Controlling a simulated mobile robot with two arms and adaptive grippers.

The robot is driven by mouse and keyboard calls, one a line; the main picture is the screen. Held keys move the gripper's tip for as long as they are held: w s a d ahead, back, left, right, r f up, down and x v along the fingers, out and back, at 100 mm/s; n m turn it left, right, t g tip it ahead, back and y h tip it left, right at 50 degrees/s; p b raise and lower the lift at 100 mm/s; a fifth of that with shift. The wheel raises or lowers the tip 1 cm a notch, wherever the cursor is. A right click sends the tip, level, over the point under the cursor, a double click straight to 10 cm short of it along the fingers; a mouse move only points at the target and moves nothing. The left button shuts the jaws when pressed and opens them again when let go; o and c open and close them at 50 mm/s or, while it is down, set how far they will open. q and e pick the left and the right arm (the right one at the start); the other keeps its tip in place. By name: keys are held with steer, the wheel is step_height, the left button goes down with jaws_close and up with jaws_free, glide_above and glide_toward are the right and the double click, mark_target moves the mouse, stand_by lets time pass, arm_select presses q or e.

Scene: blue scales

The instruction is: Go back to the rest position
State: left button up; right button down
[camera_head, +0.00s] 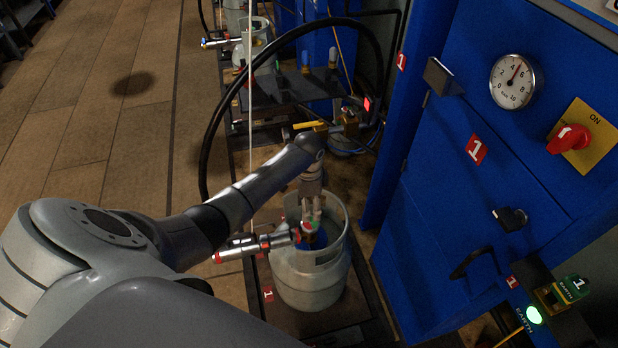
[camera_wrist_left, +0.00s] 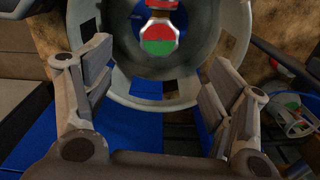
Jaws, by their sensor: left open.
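My left arm comes in from the left in the head view, and its gripper (camera_head: 311,205) is over the top of a grey gas cylinder (camera_head: 312,285). In the left wrist view the gripper (camera_wrist_left: 152,100) is open, with nothing between its fingers. Beyond the fingers are the cylinder's round collar (camera_wrist_left: 135,93) and a valve with a red and green face (camera_wrist_left: 160,38). In the head view, a silver connector (camera_head: 245,247) meets the cylinder's valve from the left. My right gripper is not in view.
A blue cabinet (camera_head: 450,200) stands close on the right, with a gauge (camera_head: 516,81), a red knob (camera_head: 568,139) and a lit green earth lamp (camera_head: 534,315). A black hose (camera_head: 215,130) loops behind the arm. Another cylinder (camera_head: 255,40) stands farther back. Open floor (camera_head: 80,130) lies left.

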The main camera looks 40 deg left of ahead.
arm_select(q)
steer(key=shift+r, duration=0.75)
